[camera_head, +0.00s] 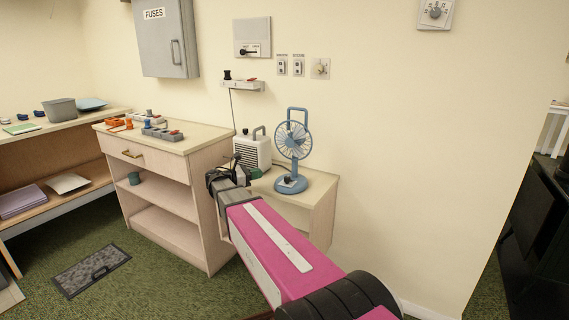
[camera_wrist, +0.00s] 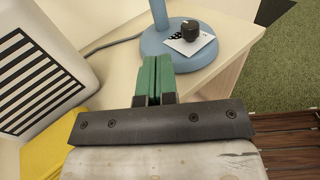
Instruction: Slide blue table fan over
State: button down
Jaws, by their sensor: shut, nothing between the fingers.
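The blue table fan (camera_head: 292,150) stands upright on a small pale wooden table (camera_head: 318,190) against the wall. In the wrist view its round blue base (camera_wrist: 170,48) shows with a dark knob on a white plate, and its pole runs up out of the frame. My gripper (camera_head: 250,172) is at the fan's left in the head view. In the wrist view its green fingers (camera_wrist: 152,76) are shut together with nothing between them, close in front of the base. I cannot tell whether they touch it.
A white vented heater (camera_head: 254,150) stands left of the fan and also shows in the wrist view (camera_wrist: 40,70). A grey cable (camera_wrist: 115,42) runs behind the base. A taller wooden cabinet (camera_head: 185,205) stands left. Table surface right of the fan is bare.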

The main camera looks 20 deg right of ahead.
jog(key=d, duration=0.4)
jog(key=w+d, duration=0.1)
jog(key=d, duration=0.4)
jog(key=d+r, duration=0.1)
jog(key=d, duration=0.4)
jog(key=shift+w, duration=0.15)
jog(key=d, duration=1.3)
jog(key=shift+w+d, duration=0.1)
jog(key=shift+w, duration=0.2)
jog(key=a, duration=1.4)
jog(key=shift+s, duration=0.3)
